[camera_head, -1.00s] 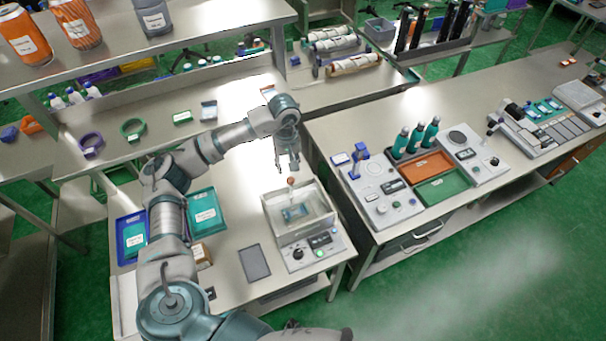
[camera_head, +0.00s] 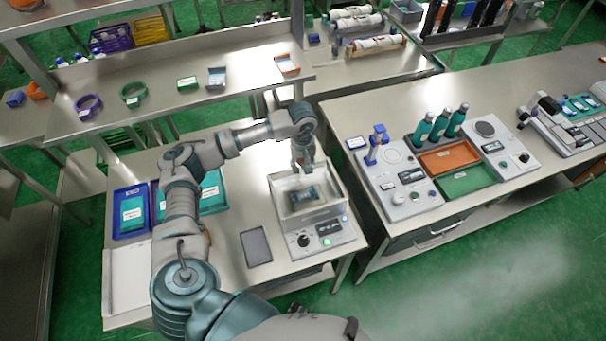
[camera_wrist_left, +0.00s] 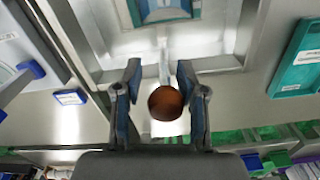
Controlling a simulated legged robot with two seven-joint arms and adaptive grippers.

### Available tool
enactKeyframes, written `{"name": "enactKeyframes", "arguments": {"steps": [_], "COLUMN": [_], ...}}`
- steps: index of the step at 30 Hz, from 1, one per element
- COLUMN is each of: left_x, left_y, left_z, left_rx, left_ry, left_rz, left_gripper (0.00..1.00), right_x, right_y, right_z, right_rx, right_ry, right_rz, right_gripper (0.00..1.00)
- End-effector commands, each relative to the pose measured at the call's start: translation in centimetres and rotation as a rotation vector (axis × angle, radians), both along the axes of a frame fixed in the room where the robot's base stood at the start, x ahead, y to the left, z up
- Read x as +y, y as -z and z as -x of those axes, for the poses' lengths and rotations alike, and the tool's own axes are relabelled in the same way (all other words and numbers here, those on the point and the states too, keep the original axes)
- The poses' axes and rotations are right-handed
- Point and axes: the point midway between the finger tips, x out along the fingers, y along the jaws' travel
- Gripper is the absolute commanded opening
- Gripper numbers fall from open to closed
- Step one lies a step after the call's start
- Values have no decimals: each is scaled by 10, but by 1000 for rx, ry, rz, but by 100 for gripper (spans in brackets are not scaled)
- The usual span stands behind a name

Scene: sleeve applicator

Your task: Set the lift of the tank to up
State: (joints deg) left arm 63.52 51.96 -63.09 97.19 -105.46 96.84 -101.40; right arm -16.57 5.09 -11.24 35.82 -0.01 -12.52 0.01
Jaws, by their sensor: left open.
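The tank (camera_head: 283,211) is an open, pale box on a control base with a black knob and a lit green button. A teal-and-white piece (camera_head: 304,194) sits inside it, and part of it shows at the top of the left wrist view (camera_wrist_left: 165,12). A brown ball knob (camera_wrist_left: 166,103) lies beside the tank's rim (camera_wrist_left: 225,62) in the left wrist view. My left gripper (camera_head: 304,168) is at the tank's back edge, its open fingers (camera_wrist_left: 160,85) on either side of the ball, with visible gaps. In the head view the gripper hides the ball. My right gripper is out of view.
A dark flat pad (camera_head: 256,247) lies left of the control base. A raised shelf (camera_head: 150,75) runs behind. The bench at right holds a grey station (camera_head: 402,186), an orange tray (camera_head: 447,160) and teal bottles.

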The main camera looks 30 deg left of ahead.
Motion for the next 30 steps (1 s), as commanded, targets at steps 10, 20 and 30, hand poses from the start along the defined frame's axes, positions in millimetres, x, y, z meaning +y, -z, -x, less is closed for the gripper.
{"name": "enactKeyframes", "arguments": {"steps": [10, 20, 30], "left_x": [1, 0, 0], "left_y": [23, 22, 17], "left_z": [0, 0, -1], "left_rx": [0, 0, -2], "left_ry": [-2, -2, -1], "left_rz": [-1, -4, 0], "left_gripper": [37, 0, 0], "right_x": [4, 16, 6], "right_y": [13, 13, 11], "right_z": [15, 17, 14], "right_rx": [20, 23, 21], "right_ry": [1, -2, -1], "right_rz": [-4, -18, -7], "right_gripper": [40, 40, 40]}}
